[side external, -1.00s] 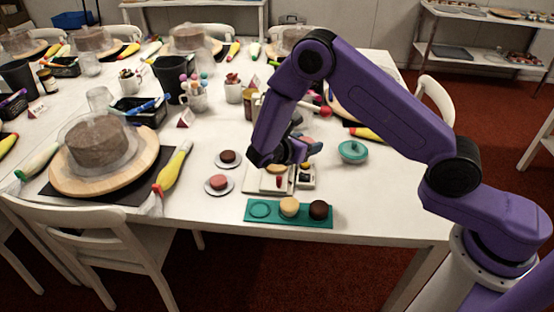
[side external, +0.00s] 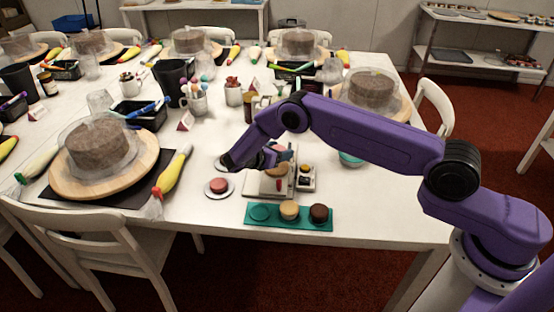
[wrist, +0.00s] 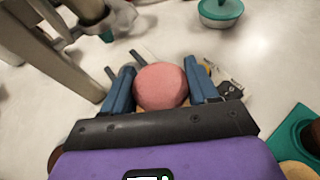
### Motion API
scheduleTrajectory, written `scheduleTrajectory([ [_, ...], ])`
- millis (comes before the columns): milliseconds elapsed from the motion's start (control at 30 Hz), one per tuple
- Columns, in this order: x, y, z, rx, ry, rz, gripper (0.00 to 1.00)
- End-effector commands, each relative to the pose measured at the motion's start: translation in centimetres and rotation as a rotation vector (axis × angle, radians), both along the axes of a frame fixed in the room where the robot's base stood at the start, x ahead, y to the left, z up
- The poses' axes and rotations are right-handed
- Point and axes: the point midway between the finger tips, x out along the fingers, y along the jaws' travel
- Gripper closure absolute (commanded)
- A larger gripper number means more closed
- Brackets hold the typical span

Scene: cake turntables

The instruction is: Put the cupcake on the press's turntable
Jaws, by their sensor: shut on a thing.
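My gripper (wrist: 162,92) is shut on a pink-topped round cupcake (wrist: 160,86), held between its two blue fingers. In the side view, my gripper (side external: 278,154) is low over the small pale press (side external: 268,187) near the table's front, and the held cupcake (side external: 286,156) shows only partly. The press's turntable is mostly hidden behind my gripper and wrist. I cannot tell whether the cupcake touches it or hangs just above.
A teal tray (side external: 252,222) with a yellow and a dark cupcake lies in front of the press. A plate (side external: 218,194) with a reddish round cake stands left. A small control box (side external: 305,178) is at right. A teal lidded dish (wrist: 220,8) stands beyond.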

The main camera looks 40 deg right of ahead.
Motion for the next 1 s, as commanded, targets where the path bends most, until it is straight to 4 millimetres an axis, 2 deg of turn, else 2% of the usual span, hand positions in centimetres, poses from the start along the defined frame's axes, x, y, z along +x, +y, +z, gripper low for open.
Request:
scheduleTrajectory([
  [267, 0.7, 0.0, -1.0, -0.001, -0.001, -0.001, 0.72],
  [533, 0.8, 0.1, -3.8, -0.001, 0.0, 0.0, 0.72],
  [1000, 0.8, 0.0, -4.4, 0.0, 0.0, 0.0, 0.72],
])
